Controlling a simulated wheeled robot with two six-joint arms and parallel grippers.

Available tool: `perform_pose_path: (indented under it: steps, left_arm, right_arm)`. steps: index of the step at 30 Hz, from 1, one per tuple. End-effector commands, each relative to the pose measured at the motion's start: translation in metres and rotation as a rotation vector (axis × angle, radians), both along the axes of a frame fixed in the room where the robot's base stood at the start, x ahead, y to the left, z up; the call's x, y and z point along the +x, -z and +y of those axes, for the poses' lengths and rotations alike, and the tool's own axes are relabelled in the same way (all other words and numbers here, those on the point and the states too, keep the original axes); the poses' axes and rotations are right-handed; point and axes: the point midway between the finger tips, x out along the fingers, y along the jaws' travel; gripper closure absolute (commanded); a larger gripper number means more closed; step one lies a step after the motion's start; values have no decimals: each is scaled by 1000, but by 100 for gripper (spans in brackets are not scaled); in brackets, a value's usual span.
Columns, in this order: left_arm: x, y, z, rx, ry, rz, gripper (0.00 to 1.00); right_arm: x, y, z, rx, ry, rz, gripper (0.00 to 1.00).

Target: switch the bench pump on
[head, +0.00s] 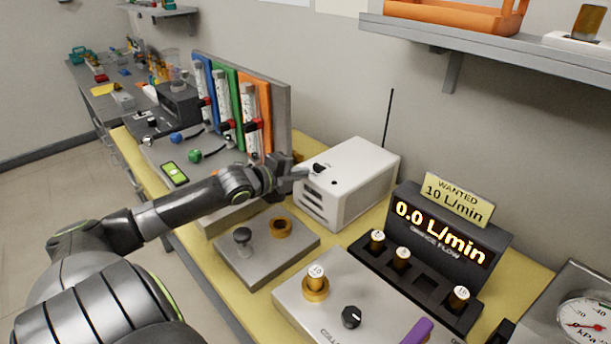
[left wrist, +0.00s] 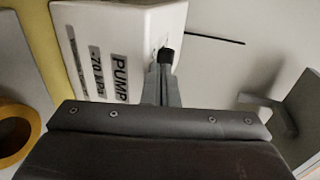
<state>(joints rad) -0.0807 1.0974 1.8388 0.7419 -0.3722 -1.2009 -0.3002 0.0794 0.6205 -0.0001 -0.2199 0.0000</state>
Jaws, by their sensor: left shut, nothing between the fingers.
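The bench pump (head: 365,180) is a white box with side vents, standing on the yellow bench at the back wall. Its face reads PUMP and -70 kPa in the left wrist view (left wrist: 100,45). A small black switch (head: 319,168) is on its top left; it also shows in the left wrist view (left wrist: 166,54). My left gripper (head: 304,173) is shut and empty, its fingertips (left wrist: 164,72) right at the switch. I cannot tell if they touch it. The switch's exact position is unclear. My right gripper is in neither view.
A flow display (head: 440,230) reads 0.0 L/min, below a sign (head: 459,199) saying WANTED 10 L/min. A grey plate with a brass ring (head: 281,228) lies in front of the pump. Tubes on coloured panels (head: 235,95) stand to the left; a thin black rod (head: 388,118) rises behind the pump.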

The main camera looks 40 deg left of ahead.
Motion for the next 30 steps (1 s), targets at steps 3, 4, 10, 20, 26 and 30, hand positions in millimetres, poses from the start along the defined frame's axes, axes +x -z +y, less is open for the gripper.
perform_pose_path:
  steps: [3, 4, 10, 20, 26, 30]
  left_arm:
    - [11, -1, -1, -2, -3, -2, 100]
    - [13, 0, -1, -1, -3, -2, 100]
    - [20, 0, -1, -1, -1, 0, 100]
    - [20, 1, -2, 0, -1, 1, 100]
    - [31, 5, -2, 1, -1, -3, 100]
    - [41, 5, -3, 0, -2, -2, 100]
  right_arm:
    - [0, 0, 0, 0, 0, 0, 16]
    - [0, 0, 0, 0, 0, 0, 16]
    - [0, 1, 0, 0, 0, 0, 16]
    - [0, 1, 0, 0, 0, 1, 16]
    - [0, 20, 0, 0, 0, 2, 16]
    - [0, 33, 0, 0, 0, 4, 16]
